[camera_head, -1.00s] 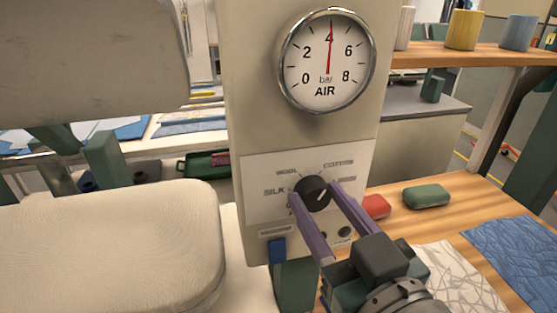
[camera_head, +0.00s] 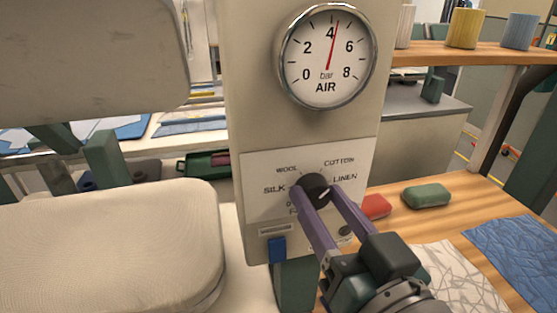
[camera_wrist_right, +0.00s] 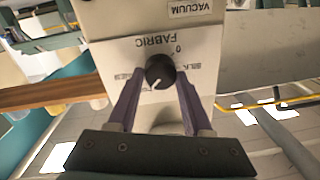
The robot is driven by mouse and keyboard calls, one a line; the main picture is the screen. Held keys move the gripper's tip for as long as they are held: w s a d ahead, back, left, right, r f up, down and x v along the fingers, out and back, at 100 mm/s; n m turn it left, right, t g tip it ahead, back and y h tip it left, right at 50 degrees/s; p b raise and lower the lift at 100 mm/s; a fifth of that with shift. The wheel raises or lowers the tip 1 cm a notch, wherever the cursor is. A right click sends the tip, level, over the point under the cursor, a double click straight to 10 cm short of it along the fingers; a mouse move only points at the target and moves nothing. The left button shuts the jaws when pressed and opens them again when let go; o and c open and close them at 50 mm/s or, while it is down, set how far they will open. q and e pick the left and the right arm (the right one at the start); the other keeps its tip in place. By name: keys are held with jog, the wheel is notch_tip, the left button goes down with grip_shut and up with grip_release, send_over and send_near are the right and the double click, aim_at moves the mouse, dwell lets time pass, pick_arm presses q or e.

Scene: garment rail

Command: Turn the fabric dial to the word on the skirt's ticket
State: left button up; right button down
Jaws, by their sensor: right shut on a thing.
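The fabric dial (camera_head: 315,183) is a round black knob on a white panel of the machine column. The panel words SILK, WOOL, COTTON and LINEN stand around it in the head view. My right gripper (camera_head: 316,189) is shut on the dial, one purple finger on each side. The wrist view shows the dial (camera_wrist_right: 160,71) upside down between the fingers, under the word FABRIC. The skirt and its ticket are not identifiable. My left gripper is not in view.
A round air gauge (camera_head: 327,57) sits above the panel. A pale padded board (camera_head: 105,250) fills the lower left, with another padded part (camera_head: 90,50) above. A red block (camera_head: 375,207), a green block (camera_head: 426,196) and blue cloth (camera_head: 515,250) lie on the wooden table at right.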

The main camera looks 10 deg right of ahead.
jog(key=m+b, duration=0.1)
jog(key=m, duration=0.3)
jog(key=shift+f+m, duration=0.1)
jog(key=shift+m, duration=0.2)
jog(key=shift+m+h, duration=0.4)
jog(key=shift+m, duration=1.1)
jog(key=shift+c, duration=1.6)
grip_release()
